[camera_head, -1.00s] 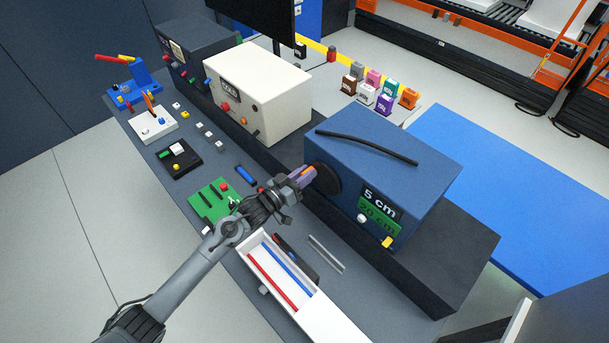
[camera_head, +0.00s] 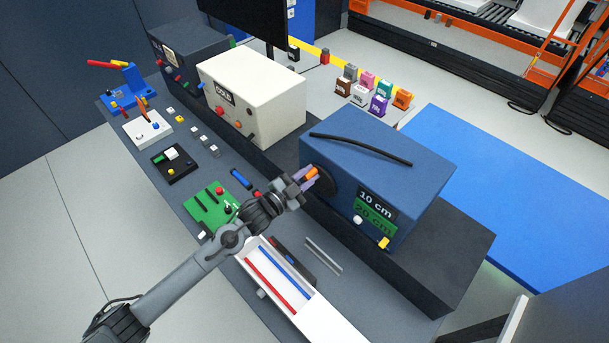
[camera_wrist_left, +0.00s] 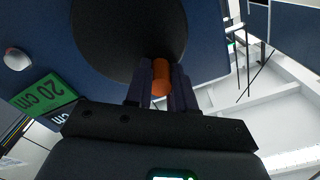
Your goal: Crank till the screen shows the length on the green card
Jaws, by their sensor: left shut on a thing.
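The blue box (camera_head: 385,165) carries a dark round crank disc (camera_head: 323,184) on its left face. A small screen (camera_head: 377,205) on the box reads 10 cm. Just below it a green card (camera_head: 374,220) reads 20 cm; it also shows in the left wrist view (camera_wrist_left: 42,93). My left gripper (camera_head: 312,177) is shut on the orange crank handle (camera_wrist_left: 161,77), which stands out from the disc. In the left wrist view the fingers hold the handle from both sides. My right gripper is not in view.
A white knob (camera_head: 357,219) and a yellow knob (camera_head: 384,243) sit on the box front. A white tray (camera_head: 326,320) with red and blue rods lies below my arm. A cream box (camera_head: 253,95) stands to the left on the bench.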

